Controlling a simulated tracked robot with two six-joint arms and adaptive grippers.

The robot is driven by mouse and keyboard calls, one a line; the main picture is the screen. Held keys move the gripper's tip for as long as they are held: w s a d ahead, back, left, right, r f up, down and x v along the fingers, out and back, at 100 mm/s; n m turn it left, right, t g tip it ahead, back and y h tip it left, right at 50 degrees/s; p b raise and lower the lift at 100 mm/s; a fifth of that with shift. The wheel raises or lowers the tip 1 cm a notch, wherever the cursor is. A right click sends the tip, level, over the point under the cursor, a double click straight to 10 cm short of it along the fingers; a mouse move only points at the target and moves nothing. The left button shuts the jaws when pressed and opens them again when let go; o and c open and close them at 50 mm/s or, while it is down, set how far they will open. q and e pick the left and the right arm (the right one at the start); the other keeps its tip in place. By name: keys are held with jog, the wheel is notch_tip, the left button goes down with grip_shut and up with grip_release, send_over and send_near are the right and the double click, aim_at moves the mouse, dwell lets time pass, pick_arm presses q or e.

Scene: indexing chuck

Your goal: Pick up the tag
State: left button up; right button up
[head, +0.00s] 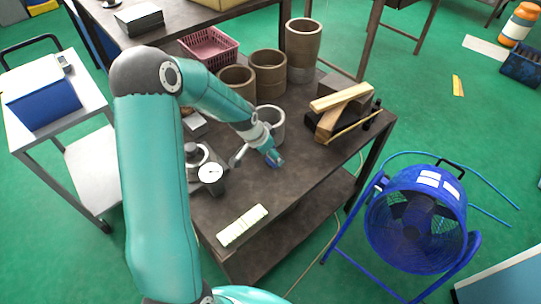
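My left gripper (272,155) is at the end of the teal arm, low over the middle of the dark table, beside a grey-brown cup. Its fingers are too small and overlapped to tell whether they are open or shut. A small blue patch shows at its tip; I cannot tell if this is the tag or part of the gripper. No other thing is clearly a tag. A pale marked strip (242,226) lies flat near the table's front edge, apart from the gripper. My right gripper is not in view.
A round dial (211,174) and a metal chuck-like device (196,155) stand left of the gripper. Several brown cylinders (268,72) stand behind; wooden blocks (338,110) lie right. The dark table (290,195) is bare at front right.

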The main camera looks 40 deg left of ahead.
pick_arm(q)
jog(key=shift+x, duration=1.1)
jog(key=c, duration=1)
jog(key=shift+c, duration=0.2)
jog(key=shift+r, duration=0.15)
